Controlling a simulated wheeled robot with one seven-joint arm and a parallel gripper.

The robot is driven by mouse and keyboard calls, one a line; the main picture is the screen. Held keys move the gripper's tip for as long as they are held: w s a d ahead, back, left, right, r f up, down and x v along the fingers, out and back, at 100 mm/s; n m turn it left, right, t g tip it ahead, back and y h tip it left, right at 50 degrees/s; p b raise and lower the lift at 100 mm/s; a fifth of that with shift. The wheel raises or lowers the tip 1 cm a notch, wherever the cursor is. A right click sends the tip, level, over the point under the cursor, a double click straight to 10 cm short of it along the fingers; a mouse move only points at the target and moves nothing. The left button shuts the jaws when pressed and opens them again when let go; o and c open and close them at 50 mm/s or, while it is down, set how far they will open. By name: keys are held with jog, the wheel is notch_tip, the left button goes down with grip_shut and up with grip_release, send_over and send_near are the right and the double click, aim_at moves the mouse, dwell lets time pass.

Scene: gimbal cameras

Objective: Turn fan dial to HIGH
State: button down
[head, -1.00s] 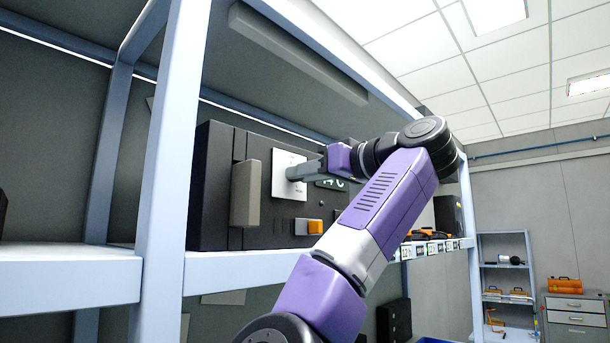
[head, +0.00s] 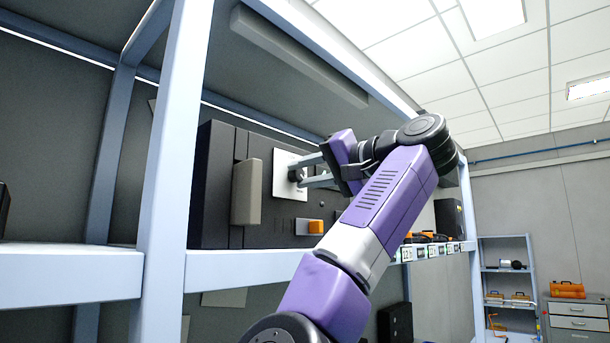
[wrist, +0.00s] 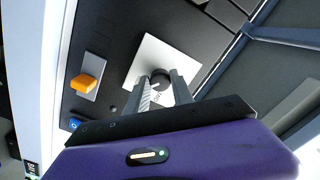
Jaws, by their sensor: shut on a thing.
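The fan dial is a dark round knob (wrist: 160,77) on a white square plate (head: 283,188) on the front of a black box (head: 222,140). The plate also shows in the wrist view (wrist: 180,52). My gripper (head: 297,175) is at the plate with its two grey fingers on opposite sides of the knob, shut on it. In the wrist view the fingers (wrist: 160,82) flank the knob. The fingers hide part of the plate, and I cannot read its markings or the dial's setting.
An orange switch (head: 315,227) sits below the dial, also visible in the wrist view (wrist: 86,83). A grey-beige block (head: 246,192) juts out left of the plate. A blue-grey shelf post (head: 170,150) stands left of the box. A blue button (wrist: 75,123) is near the panel's edge.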

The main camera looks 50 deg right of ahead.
jog(key=shift+r+m, duration=0.1)
jog(key=shift+m, duration=1)
jog(key=shift+s, duration=0.1)
jog(key=c, duration=1.1)
grip_release()
jog(key=s+b, duration=0.7)
jog(key=b, duration=0.3)
jog(key=shift+s+d, duration=0.2)
jog(key=shift+s, duration=0.15)
jog(key=shift+s, duration=0.1)
